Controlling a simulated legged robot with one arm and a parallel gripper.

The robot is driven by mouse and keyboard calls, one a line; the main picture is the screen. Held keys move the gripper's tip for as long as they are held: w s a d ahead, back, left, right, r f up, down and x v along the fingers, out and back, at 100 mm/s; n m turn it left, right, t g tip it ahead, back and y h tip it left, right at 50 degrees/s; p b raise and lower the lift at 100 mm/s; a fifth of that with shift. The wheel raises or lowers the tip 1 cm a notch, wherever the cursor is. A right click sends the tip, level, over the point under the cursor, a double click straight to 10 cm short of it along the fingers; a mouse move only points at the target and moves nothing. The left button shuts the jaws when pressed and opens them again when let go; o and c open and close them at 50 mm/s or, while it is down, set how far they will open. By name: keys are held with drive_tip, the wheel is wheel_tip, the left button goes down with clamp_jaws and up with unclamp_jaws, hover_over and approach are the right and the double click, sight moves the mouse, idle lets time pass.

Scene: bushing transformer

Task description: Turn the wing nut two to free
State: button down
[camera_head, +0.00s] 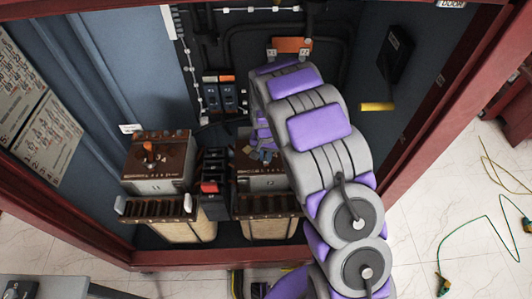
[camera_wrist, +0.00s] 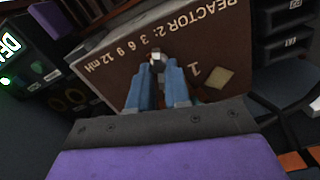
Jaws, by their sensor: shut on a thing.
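A brown panel (camera_wrist: 115,65) marked "REACTOR 2: 3 6 9 12 mH" fills the middle of the wrist view. The two blue fingers of my gripper (camera_wrist: 159,70) reach onto it and are shut on the wing nut. Only a small pale tip (camera_wrist: 155,57), seemingly of the nut or its stud, shows between the fingertips; the rest is hidden. In the head view my gripper (camera_head: 264,155) is over the right-hand brown-topped reactor (camera_head: 268,180), partly covered by my arm. The nut cannot be made out there.
A similar reactor (camera_head: 158,178) with an orange knob (camera_head: 148,148) stands to the left. Dark terminal blocks with a red part (camera_head: 209,187) stand between the two. Red cabinet frame edges surround the opening. A yellow handle (camera_head: 377,107) sticks out at the right.

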drive_tip(key=shift+s+f, duration=0.2)
drive_tip(key=shift+f, duration=0.05)
drive_tip(key=c, duration=1.3)
unclamp_jaws()
drive_tip(key=shift+c, duration=0.2)
drive_tip(key=shift+o, duration=0.5)
drive_tip(key=shift+w, duration=0.15)
drive_tip(key=shift+a, duration=0.1)
drive_tip(key=shift+r, duration=0.1)
wheel_tip(320, 180, up, 17)
drive_tip(key=p, duration=0.3)
drive_tip(key=shift+w+a, duration=0.1)
